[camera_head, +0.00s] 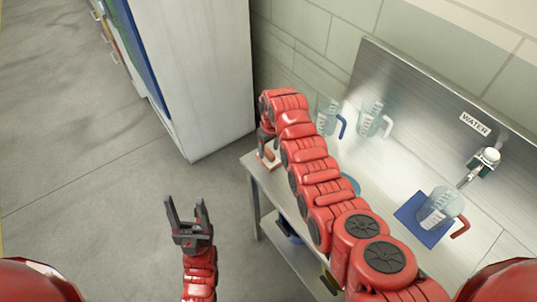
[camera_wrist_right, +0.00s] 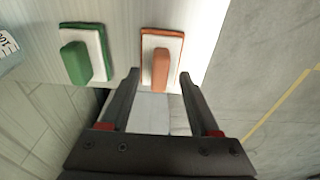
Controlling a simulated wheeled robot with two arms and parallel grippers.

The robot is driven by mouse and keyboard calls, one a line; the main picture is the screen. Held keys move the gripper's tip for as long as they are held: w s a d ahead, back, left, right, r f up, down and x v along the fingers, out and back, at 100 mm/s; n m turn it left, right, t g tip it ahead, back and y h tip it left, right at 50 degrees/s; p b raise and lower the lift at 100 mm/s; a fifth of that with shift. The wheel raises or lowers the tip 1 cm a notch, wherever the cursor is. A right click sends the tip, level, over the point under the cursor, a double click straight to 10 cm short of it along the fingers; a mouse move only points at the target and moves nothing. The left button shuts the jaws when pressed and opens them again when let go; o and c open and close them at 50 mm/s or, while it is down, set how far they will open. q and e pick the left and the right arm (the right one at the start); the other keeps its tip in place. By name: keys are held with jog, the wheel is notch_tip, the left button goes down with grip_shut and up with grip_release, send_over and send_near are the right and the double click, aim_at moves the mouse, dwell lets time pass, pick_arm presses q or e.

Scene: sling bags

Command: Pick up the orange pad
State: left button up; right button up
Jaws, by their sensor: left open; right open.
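The orange pad (camera_wrist_right: 161,62) is a white block with an orange handle and orange rim, lying on the metal counter. In the right wrist view it sits just beyond and between the fingertips of my right gripper (camera_wrist_right: 158,75), which is open and empty. In the head view a small part of the orange pad (camera_head: 268,159) shows at the counter's left end, mostly hidden by my right arm. My right gripper (camera_head: 265,147) points down there, largely hidden. My left gripper (camera_head: 187,205) is open and empty over the floor, left of the counter.
A green pad (camera_wrist_right: 82,57) lies left of the orange one in the right wrist view. Measuring jugs (camera_head: 372,117) stand at the counter's back. Another jug (camera_head: 440,207) stands on a blue mat (camera_head: 411,211) by the tap. A tall white cabinet (camera_head: 198,75) stands beyond the counter's left end.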

jog(key=shift+f, duration=0.5)
grip_shut()
